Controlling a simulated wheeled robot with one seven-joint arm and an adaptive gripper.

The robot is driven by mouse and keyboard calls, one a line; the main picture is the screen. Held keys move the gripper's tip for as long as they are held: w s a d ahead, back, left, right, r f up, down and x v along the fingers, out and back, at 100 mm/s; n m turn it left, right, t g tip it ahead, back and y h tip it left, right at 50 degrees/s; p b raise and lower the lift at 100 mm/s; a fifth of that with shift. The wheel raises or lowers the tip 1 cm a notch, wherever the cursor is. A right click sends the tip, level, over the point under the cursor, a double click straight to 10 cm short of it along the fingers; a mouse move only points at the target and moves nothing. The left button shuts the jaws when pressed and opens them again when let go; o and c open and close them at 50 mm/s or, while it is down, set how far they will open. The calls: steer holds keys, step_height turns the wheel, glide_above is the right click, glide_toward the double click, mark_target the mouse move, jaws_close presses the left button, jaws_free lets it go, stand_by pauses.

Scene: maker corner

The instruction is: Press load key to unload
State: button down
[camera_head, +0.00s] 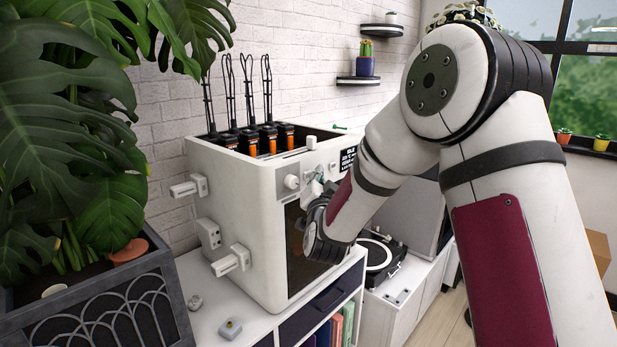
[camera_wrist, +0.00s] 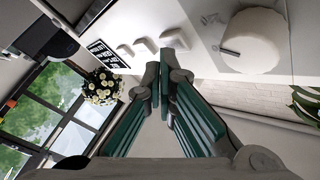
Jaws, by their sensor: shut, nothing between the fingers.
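A white box-shaped machine (camera_head: 235,190) stands on a white cabinet. Its front panel has a round knob (camera_wrist: 258,42), a row of small white keys and a black display (camera_head: 348,158). In the wrist view the display (camera_wrist: 107,55) sits at one end of the row. The nearest key to the knob (camera_wrist: 175,38) lies just beyond my fingertips; another key (camera_wrist: 145,46) is beside it. Key labels are not readable. My gripper (camera_wrist: 160,76) is shut and empty, pointing at the panel. In the head view my gripper (camera_head: 323,184) partly covers the keys; contact cannot be told.
A leafy plant in a dark planter (camera_head: 110,310) stands at the left. Black-and-orange units (camera_head: 268,140) sit in the machine's top. A turntable (camera_head: 378,255) is on a lower cabinet behind my arm. Small shelves (camera_head: 358,80) are on the brick wall.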

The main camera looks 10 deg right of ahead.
steer(key=shift+w+a, duration=0.2)
steer(key=shift+w, duration=0.1)
stand_by(0.4)
stand_by(0.4)
steer(key=shift+s+d, duration=0.45)
steer(key=shift+s, duration=0.2)
steer(key=shift+s+d+p, duration=0.4)
steer(key=shift+s+d, duration=0.35)
steer(key=shift+s, duration=0.25)
steer(key=shift+s+d+p, duration=0.4)
steer(key=shift+s+d, duration=0.3)
steer(key=shift+s, duration=0.3)
